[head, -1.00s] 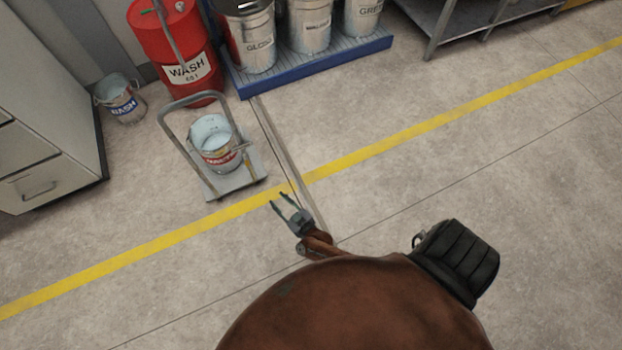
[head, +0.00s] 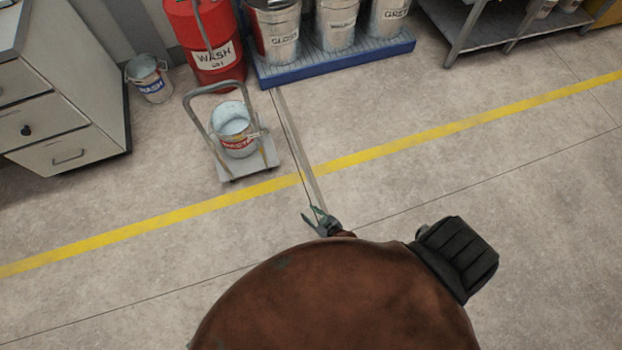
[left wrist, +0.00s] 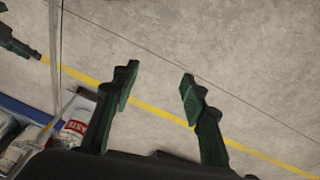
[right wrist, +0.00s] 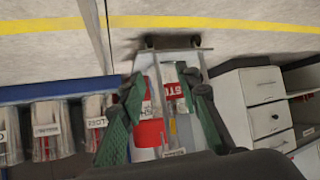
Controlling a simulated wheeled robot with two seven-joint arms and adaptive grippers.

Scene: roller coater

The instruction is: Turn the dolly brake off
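The dolly (head: 262,160) stands on the floor just behind the yellow line, a grey flat deck with a tall bent handle. A metal waste bucket (head: 238,145) with a red label stands on it. The dolly brake is too small to make out. My right gripper (head: 311,212) is in front of the dolly, across the yellow line and apart from it. In the right wrist view its green fingers (right wrist: 160,85) are open and empty, with the dolly (right wrist: 175,46) beyond them. My left gripper (left wrist: 160,78) is open and empty over bare floor; the head view does not show it.
A red wash drum (head: 215,55) and a blue pallet (head: 340,64) with metal cans stand behind the dolly. A wash bucket (head: 150,82) and a drawer cabinet (head: 75,120) are at left. A metal shelf (head: 480,40) is at back right. The floor in front is clear.

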